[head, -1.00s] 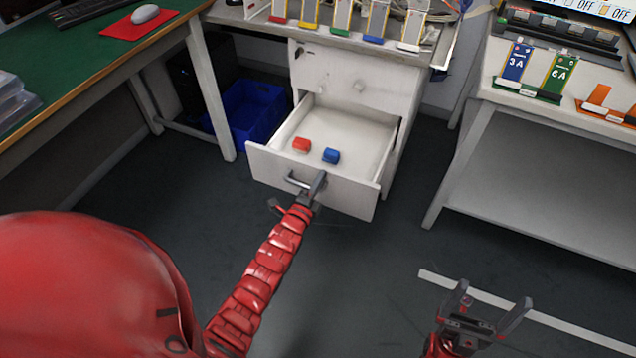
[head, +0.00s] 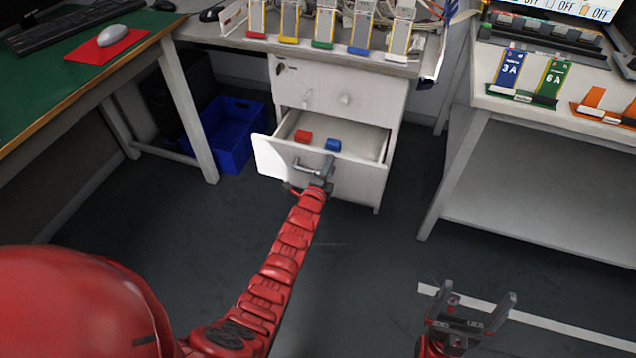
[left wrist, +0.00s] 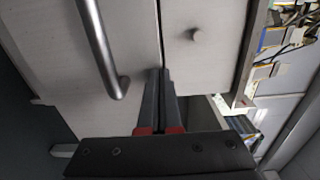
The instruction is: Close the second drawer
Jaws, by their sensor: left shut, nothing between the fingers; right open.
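The second drawer (head: 283,163) of the white cabinet (head: 372,108) is partly open, pulled out below a shut top drawer. A red block (head: 304,137) and a blue block (head: 333,145) lie inside it. Its front bears a grey bar handle (head: 311,167). My right gripper (head: 478,305) is open and empty, low over the floor.
A blue crate (head: 232,128) stands on the floor left of the cabinet. A green-topped desk (head: 75,60) is at left, a white table (head: 540,135) at right. Colored holders stand in a row on the counter above the drawers. The floor before the cabinet is clear.

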